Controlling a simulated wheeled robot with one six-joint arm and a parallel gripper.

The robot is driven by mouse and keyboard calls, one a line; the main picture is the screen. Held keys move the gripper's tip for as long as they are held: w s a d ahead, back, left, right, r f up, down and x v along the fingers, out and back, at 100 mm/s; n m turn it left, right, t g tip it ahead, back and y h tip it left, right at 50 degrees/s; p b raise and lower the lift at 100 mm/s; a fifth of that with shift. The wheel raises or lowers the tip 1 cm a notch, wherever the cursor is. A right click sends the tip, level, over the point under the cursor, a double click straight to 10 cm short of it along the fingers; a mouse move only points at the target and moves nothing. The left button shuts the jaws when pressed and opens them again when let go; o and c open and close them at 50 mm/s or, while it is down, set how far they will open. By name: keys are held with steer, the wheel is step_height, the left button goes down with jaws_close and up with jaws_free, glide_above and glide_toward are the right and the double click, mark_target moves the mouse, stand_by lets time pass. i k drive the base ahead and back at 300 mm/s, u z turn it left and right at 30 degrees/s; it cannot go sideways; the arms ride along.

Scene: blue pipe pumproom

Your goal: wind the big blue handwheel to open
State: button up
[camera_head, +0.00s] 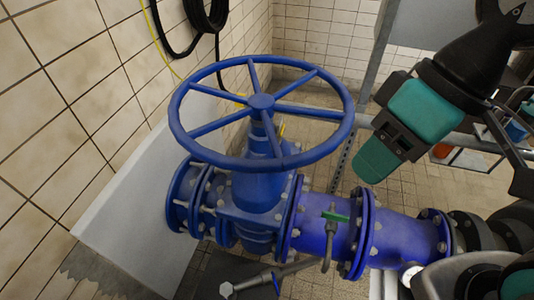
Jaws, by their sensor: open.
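The big blue handwheel (261,102) lies almost flat on top of the blue valve (262,190), in the middle left of the view. It has a round rim, several spokes and a hub on the upright stem. My gripper (392,140), black with teal parts, hangs from the upper right, to the right of the wheel's rim. It appears apart from the rim and holds nothing that I can see. It is open, though its fingertips are hard to make out from this angle. The wheel's whole rim shows; the valve's upper body is partly hidden behind it.
A blue flanged pipe (325,225) runs right from the valve, with a small green-handled tap (334,217) on it. A tiled wall (75,90) stands close on the left. A black hose (205,25) hangs at the top. A grey post (380,50) and rail stand behind.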

mark_target(262, 107)
steer(key=u, duration=1.75)
steer(key=k, duration=0.7)
steer(key=z, duration=0.95)
steer(key=i, duration=0.5)
steer(key=u, duration=0.05)
